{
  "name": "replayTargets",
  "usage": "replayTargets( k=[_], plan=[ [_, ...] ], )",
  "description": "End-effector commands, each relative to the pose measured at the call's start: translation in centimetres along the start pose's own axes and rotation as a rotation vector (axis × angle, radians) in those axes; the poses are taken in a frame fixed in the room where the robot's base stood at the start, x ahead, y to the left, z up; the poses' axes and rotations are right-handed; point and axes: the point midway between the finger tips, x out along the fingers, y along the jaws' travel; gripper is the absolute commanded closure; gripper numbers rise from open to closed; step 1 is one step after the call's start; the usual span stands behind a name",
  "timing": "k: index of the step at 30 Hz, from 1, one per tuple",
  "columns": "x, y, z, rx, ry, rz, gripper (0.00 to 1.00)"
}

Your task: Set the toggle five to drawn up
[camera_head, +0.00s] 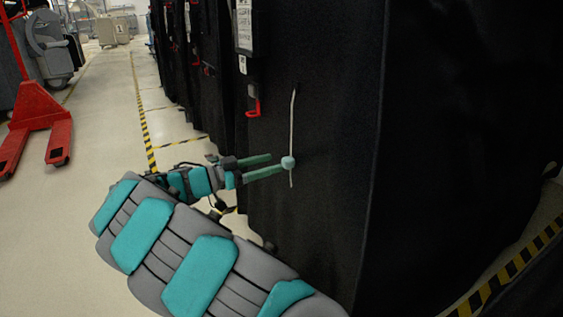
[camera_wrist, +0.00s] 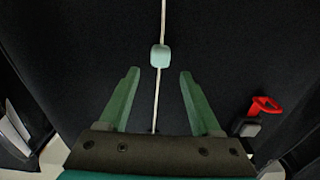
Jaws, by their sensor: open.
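The toggle (camera_head: 288,163) is a small pale teal bead on a thin whitish cord (camera_head: 292,120) that runs up and down the black cover of the nearest cart. It sits low on the cord. In the wrist view the toggle (camera_wrist: 160,56) is just beyond the fingertips, centred between them, with the cord (camera_wrist: 157,100) passing between the fingers. My gripper (camera_head: 277,163) is open, with its green fingers pointing at the toggle; it also shows in the wrist view (camera_wrist: 159,72). Nothing is held. I see no number on the toggle.
The black cart cover (camera_head: 330,60) fills the right side. A red hook (camera_head: 253,107) hangs from its left edge, below a white label (camera_head: 244,25). More covered carts stand behind. A red pallet jack (camera_head: 35,125) stands at left; the floor between is clear.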

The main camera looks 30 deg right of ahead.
Motion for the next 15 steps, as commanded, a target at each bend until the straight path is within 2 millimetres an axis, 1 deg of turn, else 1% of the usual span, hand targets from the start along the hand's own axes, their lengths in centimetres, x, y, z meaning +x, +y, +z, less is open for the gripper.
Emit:
replayTargets(
  k=[1, 3, 7, 10, 15],
  plan=[
    [0.9, 0.1, 0.1, -0.002, -0.001, 0.002, 0.35],
    [1.9, 0.1, 0.1, -0.004, 0.000, 0.001, 0.35],
    [3.5, 0.2, 0.0, -0.003, 0.000, 0.004, 0.35],
    [4.2, 0.1, 0.1, -0.003, 0.000, 0.003, 0.35],
    [4.5, 0.1, 0.0, -0.003, 0.000, 0.000, 0.35]
  ],
)
